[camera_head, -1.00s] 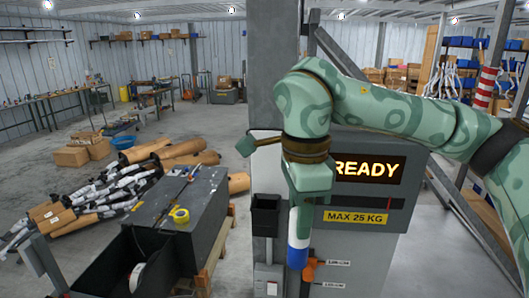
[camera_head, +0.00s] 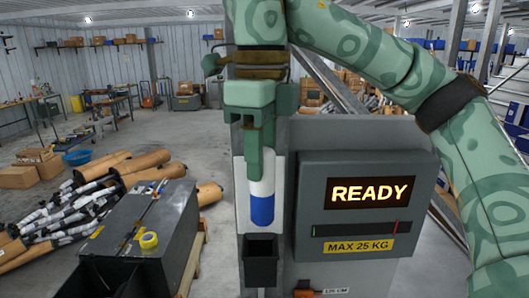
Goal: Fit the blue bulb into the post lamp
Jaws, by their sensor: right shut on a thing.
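My right gripper (camera_head: 257,150) points down from the arm coming in at the right and is shut on a white cylinder with a blue lower end (camera_head: 262,207). This seems to be the blue bulb, hanging roughly upright. Its top is hidden by the gripper finger. It shows in front of a pale panel, just above a small black bin (camera_head: 261,262) in the picture; their distance apart in depth is unclear. I cannot make out a post lamp. My left gripper is not in view.
A grey machine with a lit READY panel (camera_head: 372,193) stands right of the bulb. Open floor lies farther back left.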

